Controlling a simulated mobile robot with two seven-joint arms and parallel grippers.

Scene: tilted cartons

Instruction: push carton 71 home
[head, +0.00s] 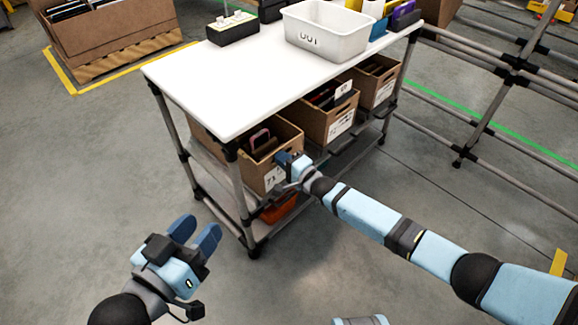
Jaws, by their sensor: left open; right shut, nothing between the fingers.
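Carton 71 (253,175) is a brown open-topped box with a white label reading 71. It is the leftmost carton on the tilted shelf under the white table, and dark items stick up inside it. My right gripper (283,158) is shut at the right end of the carton's front face. It hides part of that face, and I cannot tell whether it touches. My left gripper (195,233) is open and empty, low at the left, in front of the shelf unit and apart from it.
Two similar cartons stand to the right, a middle one (313,125) and a far one (367,92). The white tabletop (225,92) overhangs them and carries a white bin (325,36). An orange bin (279,208) sits on the lower shelf. The floor in front is clear.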

